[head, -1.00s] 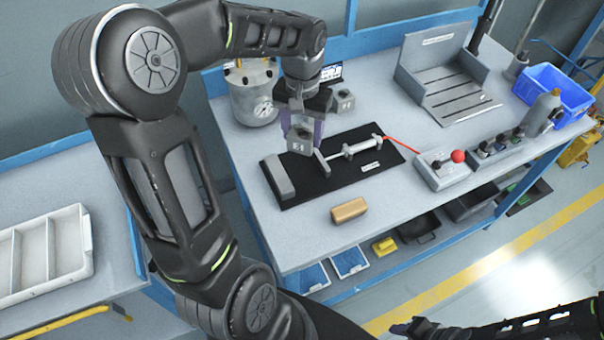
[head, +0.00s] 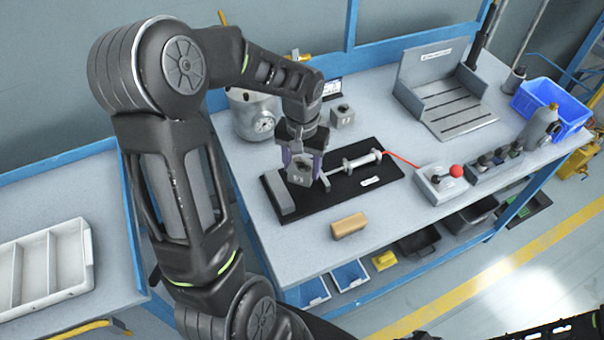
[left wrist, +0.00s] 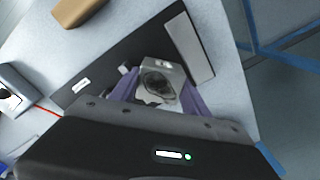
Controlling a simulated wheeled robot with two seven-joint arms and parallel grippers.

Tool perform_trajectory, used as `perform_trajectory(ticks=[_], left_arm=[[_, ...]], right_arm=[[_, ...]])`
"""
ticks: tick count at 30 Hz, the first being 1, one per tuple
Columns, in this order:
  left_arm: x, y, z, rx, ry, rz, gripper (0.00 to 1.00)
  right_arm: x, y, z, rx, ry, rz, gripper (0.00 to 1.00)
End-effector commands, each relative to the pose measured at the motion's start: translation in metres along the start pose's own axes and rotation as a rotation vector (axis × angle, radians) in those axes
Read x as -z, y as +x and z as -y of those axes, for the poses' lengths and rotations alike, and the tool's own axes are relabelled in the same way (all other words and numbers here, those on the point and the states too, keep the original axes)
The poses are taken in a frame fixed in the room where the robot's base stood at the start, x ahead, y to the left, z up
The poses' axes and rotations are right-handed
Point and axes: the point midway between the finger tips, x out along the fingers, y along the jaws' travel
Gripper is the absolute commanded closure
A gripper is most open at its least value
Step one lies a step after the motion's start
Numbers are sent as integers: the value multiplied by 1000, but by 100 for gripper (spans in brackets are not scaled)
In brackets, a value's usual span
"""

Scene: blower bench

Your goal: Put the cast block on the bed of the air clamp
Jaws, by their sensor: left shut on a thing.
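The cast block (head: 299,178) is grey, with a dark rough hollow in its top, which shows in the left wrist view (left wrist: 158,84). My left gripper (head: 301,165), with purple fingers, is shut on it. The air clamp (head: 345,193) has a black base, a grey fixed jaw (head: 279,193) at its left and a silver cylinder (head: 361,163) with a pusher plate at its right. The block is low over the bed between jaw and pusher; whether it touches the bed I cannot tell. Only a dark sliver of my right gripper shows at the bottom edge.
A second grey block (head: 342,116) stands behind the clamp, beside a metal pot (head: 253,116). A tan block (head: 349,226) lies in front. A valve box with a red knob (head: 456,171), a grey angle fixture (head: 455,110) and a blue bin (head: 551,103) are to the right.

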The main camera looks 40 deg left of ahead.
Motion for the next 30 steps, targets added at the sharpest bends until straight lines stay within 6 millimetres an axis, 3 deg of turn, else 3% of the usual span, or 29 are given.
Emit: perform_trajectory(ticks=[5, 12, 24, 25, 30], left_arm=[[0, 6, 0, -1, 0, 1, 100], [0, 35, 0, -1, 0, 1, 100], [0, 41, 0, -1, 0, -1, 100], [0, 40, 0, -1, 0, -1, 44], [0, 40, 0, -1, 0, 0, 37]], right_arm=[[0, -1, 0, 0, 0, 0, 64], [-1, -4, 1, -1, 1, 1, 64], [0, 0, 0, -1, 0, 1, 64], [0, -1, 0, 0, 0, 1, 64], [0, -2, 1, 0, 0, 1, 64]])
